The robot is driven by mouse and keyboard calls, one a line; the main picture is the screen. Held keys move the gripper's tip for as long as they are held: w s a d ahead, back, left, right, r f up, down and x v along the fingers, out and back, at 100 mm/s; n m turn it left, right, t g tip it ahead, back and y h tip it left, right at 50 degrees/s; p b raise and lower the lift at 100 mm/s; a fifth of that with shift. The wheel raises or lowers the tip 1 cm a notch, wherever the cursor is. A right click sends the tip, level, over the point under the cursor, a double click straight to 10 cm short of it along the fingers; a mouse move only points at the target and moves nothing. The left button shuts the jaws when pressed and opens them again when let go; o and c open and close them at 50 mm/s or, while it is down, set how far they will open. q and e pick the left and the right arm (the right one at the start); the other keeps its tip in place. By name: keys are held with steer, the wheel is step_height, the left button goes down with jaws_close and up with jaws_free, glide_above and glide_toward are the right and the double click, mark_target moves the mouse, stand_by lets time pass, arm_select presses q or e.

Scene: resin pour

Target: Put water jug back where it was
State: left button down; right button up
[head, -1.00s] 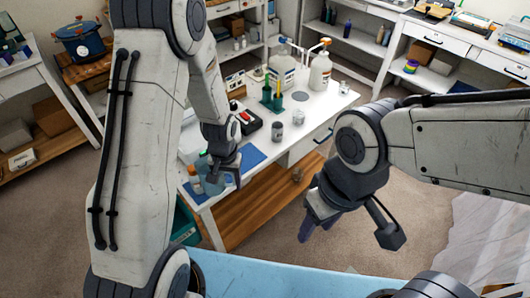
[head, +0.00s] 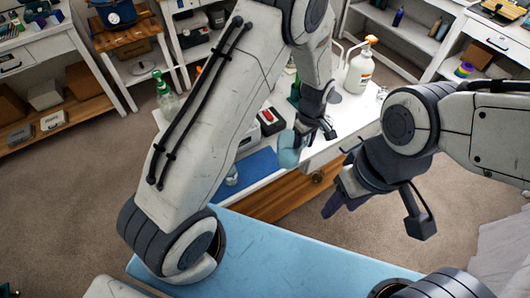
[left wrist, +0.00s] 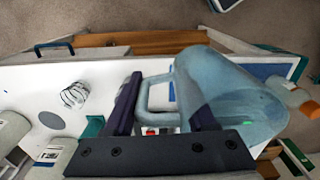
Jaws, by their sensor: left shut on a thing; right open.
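The water jug (head: 288,152) is translucent blue. In the left wrist view the jug (left wrist: 228,92) fills the right half, with its handle (left wrist: 148,95) toward the fingers. My left gripper (head: 318,128) is shut on the jug's handle; its two dark fingers (left wrist: 165,108) show in the left wrist view. In the head view the jug hangs over the white table (head: 345,115), right of the blue mat (head: 258,166). I cannot tell whether its base touches the table. My right gripper (head: 378,205) is open and empty, in front of the table's right part.
A black device with a red top (head: 268,118) stands behind the mat. A white pump bottle (head: 359,72) stands at the table's back right. In the left wrist view a clear cup (left wrist: 75,95) stands at left and an orange-capped bottle (left wrist: 303,103) at right.

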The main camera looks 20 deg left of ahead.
arm_select(q)
steer(key=a+f+p, duration=0.1)
steer(key=a+f, duration=0.1)
steer(key=a, duration=0.1)
steer(key=w+a+f+p, duration=0.1)
steer(key=a+f+p, duration=0.1)
steer(key=a, duration=0.2)
steer(key=w+a+f+p, duration=0.1)
steer(key=a+f, duration=0.1)
steer(key=a, duration=0.1)
steer(key=shift+w+a+f, duration=0.25)
steer(key=shift+a, duration=0.05)
step_height(320, 180, down, 3)
steer(key=shift+a+f+p, duration=0.1)
steer(key=shift+f+p, duration=0.1)
steer(key=shift+p, duration=0.9)
steer(key=shift+f, duration=0.35)
steer(key=shift+f, duration=0.1)
steer(key=shift+f+b, duration=0.15)
steer(key=shift+b, duration=0.15)
steer(key=shift+c, duration=1.1)
jaws_free()
